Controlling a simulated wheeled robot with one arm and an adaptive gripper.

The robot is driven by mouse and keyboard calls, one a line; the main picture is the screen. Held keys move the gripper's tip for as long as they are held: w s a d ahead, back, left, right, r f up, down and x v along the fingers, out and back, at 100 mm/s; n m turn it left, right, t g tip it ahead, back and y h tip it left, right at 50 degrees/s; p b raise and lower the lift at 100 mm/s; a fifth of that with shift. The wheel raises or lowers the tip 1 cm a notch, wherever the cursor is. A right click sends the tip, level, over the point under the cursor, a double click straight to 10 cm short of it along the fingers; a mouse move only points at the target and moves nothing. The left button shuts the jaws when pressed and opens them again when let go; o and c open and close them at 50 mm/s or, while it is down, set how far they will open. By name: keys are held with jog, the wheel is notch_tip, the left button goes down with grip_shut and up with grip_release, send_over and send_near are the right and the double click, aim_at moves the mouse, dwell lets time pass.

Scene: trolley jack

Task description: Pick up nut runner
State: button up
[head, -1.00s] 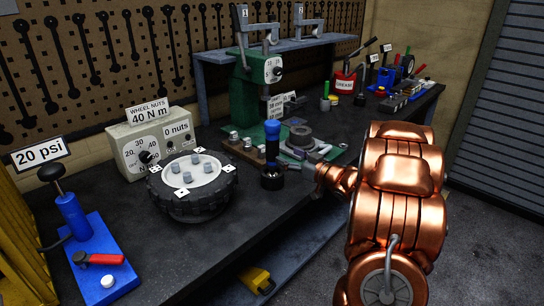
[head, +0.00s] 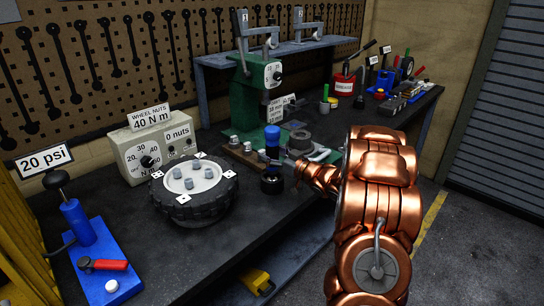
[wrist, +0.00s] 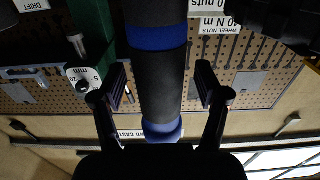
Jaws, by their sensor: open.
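The nut runner (head: 271,160) stands upright on the bench, with a blue top, a dark body and a wider dark base. In the head view the end of my copper arm is just right of it, and my fingers are hard to make out there. In the wrist view, which is upside down, the nut runner (wrist: 160,85) is a dark shaft with blue bands running down the middle. My gripper (wrist: 160,72) is open, with one finger on each side of the shaft. Gaps show between the fingers and the shaft.
A wheel (head: 193,190) with nuts lies left of the nut runner, with a wheel-nut gauge box (head: 150,155) behind. A green press (head: 252,95) stands close behind the runner. A blue pump (head: 85,235) is at front left. Bare bench lies in front of the runner.

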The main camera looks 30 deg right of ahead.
grip_shut()
dwell(0.8)
